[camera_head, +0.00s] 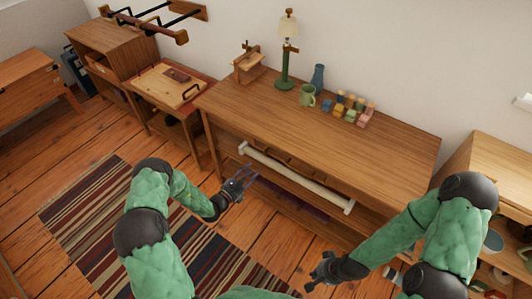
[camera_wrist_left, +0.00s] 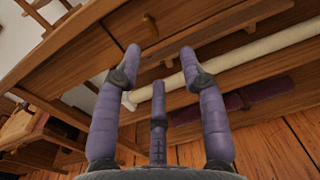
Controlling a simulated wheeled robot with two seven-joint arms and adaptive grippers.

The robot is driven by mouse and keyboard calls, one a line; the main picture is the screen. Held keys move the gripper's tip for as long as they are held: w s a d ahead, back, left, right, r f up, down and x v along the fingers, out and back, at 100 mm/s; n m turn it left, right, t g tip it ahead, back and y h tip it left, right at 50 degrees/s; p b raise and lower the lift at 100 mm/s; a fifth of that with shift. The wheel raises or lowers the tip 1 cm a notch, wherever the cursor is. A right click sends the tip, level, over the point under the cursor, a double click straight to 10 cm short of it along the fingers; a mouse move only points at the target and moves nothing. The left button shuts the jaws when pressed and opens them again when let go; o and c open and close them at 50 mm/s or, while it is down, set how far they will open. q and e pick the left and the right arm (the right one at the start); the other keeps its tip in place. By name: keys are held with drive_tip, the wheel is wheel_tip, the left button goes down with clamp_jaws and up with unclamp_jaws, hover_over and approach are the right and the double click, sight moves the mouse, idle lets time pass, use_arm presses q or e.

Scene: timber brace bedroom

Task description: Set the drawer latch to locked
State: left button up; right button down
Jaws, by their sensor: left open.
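My left gripper (camera_head: 247,179) is open and empty, in front of the left part of the wooden table's front (camera_head: 300,140). In the left wrist view, its purple fingers (camera_wrist_left: 160,62) are spread below a wooden front panel. A small brown wooden piece (camera_wrist_left: 150,27) is on that panel, just above the fingertips and apart from them; it may be the drawer latch, but its setting cannot be told. The latch is not discernible in the head view. My right gripper (camera_head: 323,270) is low in front of the table; its finger opening is unclear.
A long cream roll (camera_head: 290,174) lies under the tabletop, with a dark purple item (camera_wrist_left: 235,103) below it. A lamp (camera_head: 287,55), green mug (camera_head: 307,95), blue vase (camera_head: 318,77) and several colored blocks (camera_head: 348,105) stand toward the back of the table. A striped rug (camera_head: 90,220) covers the floor.

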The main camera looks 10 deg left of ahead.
sight(267, 150)
use_arm(q)
drive_tip(key=a+b+x, duration=0.1)
drive_tip(key=b+x, duration=0.2)
drive_tip(key=x, duration=0.8)
drive_tip(key=shift+w+a+r+n+t+y+b, duration=0.3)
drive_tip(key=shift+y, duration=0.1)
drive_tip(key=shift+c, duration=0.3)
clamp_jaws()
